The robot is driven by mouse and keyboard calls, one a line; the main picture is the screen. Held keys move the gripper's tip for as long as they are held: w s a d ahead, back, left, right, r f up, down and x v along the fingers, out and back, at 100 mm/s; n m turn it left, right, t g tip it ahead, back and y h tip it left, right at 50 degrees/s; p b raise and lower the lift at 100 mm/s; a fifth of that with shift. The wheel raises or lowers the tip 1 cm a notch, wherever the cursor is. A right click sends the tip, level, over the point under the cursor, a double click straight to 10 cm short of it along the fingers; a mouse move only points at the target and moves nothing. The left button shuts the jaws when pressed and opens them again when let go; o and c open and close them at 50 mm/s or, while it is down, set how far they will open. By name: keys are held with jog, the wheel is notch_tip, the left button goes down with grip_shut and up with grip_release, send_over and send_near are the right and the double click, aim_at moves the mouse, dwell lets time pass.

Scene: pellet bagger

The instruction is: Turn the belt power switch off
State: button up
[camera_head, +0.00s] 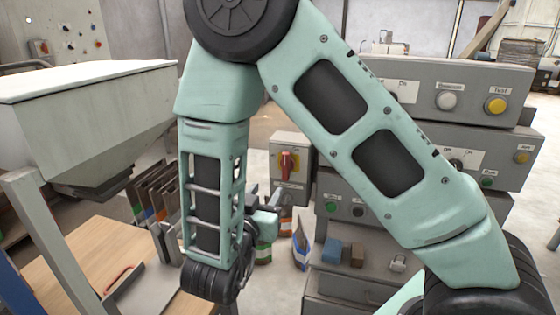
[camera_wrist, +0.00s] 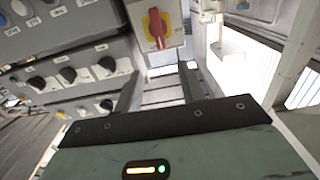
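A red rotary handle on a yellow plate (camera_head: 287,165) is on a grey box behind my gripper in the head view. The red handle (camera_wrist: 157,28) also shows at the top of the wrist view and stands roughly upright. I cannot read a label that names it the belt power switch. My gripper (camera_wrist: 159,80) shows two dark fingers spread apart with nothing between them, just below the red handle in the wrist view. In the head view my gripper (camera_head: 268,212) is partly hidden by my arm, below and left of the box.
Grey control panels (camera_head: 440,95) with knobs and buttons stand to the right; more black knobs (camera_wrist: 68,75) show left in the wrist view. A hopper (camera_head: 90,110) and a wooden table (camera_head: 70,262) are at left. Small blocks (camera_head: 331,251) sit on a ledge below the panels.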

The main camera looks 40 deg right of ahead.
aim_at(285, 162)
jog(key=p+x, duration=0.4)
jog(key=x, duration=1.1)
jog(key=shift+p, duration=0.3)
grip_shut()
